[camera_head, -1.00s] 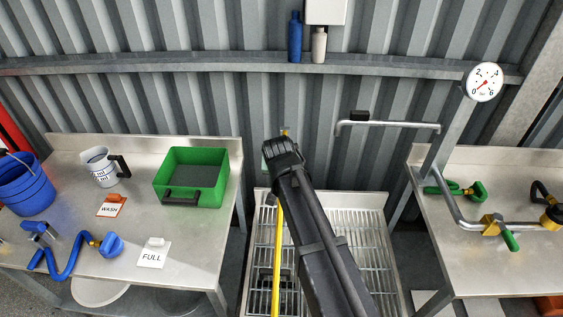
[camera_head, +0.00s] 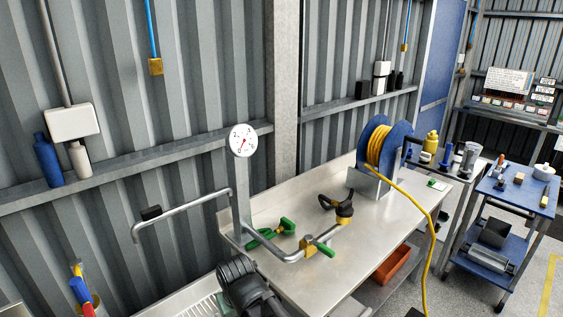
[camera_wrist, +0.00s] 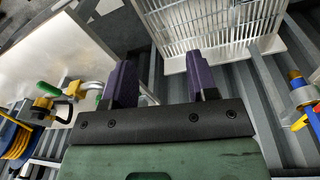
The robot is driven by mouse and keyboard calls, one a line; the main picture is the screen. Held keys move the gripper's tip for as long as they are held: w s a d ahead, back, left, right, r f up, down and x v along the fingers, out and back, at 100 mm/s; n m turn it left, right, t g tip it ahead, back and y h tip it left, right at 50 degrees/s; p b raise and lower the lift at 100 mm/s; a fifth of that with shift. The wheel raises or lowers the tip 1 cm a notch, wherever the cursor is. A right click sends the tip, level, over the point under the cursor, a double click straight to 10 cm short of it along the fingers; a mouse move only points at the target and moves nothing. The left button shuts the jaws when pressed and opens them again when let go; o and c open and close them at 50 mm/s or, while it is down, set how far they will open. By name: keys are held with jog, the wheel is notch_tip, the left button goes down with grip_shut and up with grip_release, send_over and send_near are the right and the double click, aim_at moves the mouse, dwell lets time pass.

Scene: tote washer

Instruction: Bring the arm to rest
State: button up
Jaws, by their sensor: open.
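My gripper (camera_wrist: 162,82) shows in the wrist view with its two dark purple fingers wide apart and nothing between them. Beyond the fingers, the slatted metal grate (camera_wrist: 215,22) lies at the top of the picture, apart from them. In the head view a dark part of my arm (camera_head: 245,285) rises at the bottom edge, in front of the steel table. The gripper's fingers cannot be made out in that view.
The steel table (camera_head: 330,262) carries a bent pipe with green-handled valves (camera_head: 310,246) and a blue reel with yellow hose (camera_head: 377,150). A pressure gauge (camera_head: 241,140) stands above it. A blue cart (camera_head: 510,190) is at the right.

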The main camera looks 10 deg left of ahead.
jog(key=w+d+f+m+b, duration=0.1)
jog(key=d+m, duration=0.2)
jog(key=d, duration=0.9)
jog(key=w+d+f+m+g+b, duration=0.1)
jog(key=d+m, duration=0.2)
jog(key=d, duration=1)
jog(key=w+d+f+m+b, duration=0.1)
jog(key=d+f+m, duration=0.1)
jog(key=d, duration=1.1)
jog(key=shift+d+m, duration=0.25)
jog(key=shift+m, duration=0.15)
